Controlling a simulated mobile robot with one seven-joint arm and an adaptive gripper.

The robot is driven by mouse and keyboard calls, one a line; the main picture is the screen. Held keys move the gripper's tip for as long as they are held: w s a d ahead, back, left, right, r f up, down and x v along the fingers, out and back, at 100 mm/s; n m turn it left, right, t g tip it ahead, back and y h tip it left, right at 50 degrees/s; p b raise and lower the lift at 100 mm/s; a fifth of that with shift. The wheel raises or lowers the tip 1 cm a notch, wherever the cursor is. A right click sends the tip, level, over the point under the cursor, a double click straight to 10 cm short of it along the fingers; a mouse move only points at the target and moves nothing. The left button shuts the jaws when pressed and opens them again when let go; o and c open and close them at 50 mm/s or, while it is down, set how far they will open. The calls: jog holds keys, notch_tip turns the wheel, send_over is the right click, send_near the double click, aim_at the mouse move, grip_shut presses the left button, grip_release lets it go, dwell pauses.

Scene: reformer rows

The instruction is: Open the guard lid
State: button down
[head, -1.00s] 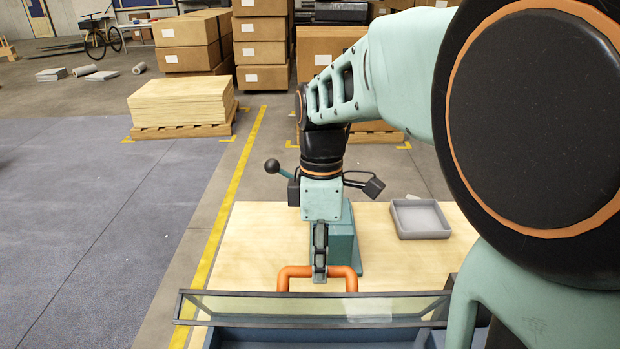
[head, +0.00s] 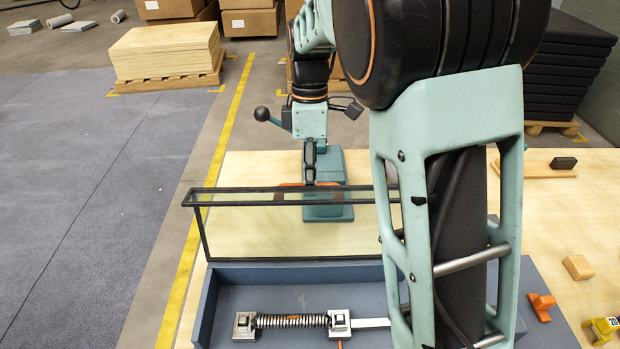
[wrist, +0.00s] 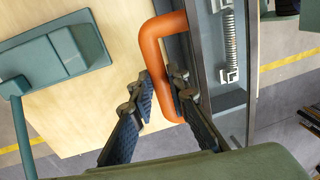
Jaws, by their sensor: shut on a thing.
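The guard lid (head: 290,232) is a clear panel in a dark frame. In the head view it stands raised along the back edge of a blue-grey box, with a narrow glazed strip along its top. Its orange handle (wrist: 156,42) is a bent bar; in the head view it shows partly, behind the lid's top edge. My gripper (wrist: 163,95) is shut on the handle, with one finger on each side of the bar. In the head view my gripper (head: 309,180) reaches down behind the lid, and my arm hides the lid's right end.
The blue-grey box (head: 209,308) holds a spring (head: 292,321) between two metal clamps. A teal device (head: 329,212) with a ball-ended lever stands close behind my gripper. Wooden blocks (head: 578,267) and an orange piece (head: 541,306) lie at the right. Bare tabletop shows left of the device.

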jog(key=shift+w, duration=0.15)
jog(key=c, duration=1.8)
grip_release()
jog(key=shift+c, duration=0.2)
jog(key=shift+r, duration=0.1)
notch_tip(320, 180, up, 12)
jog(key=w, duration=0.1)
jog(key=shift+w, duration=0.3)
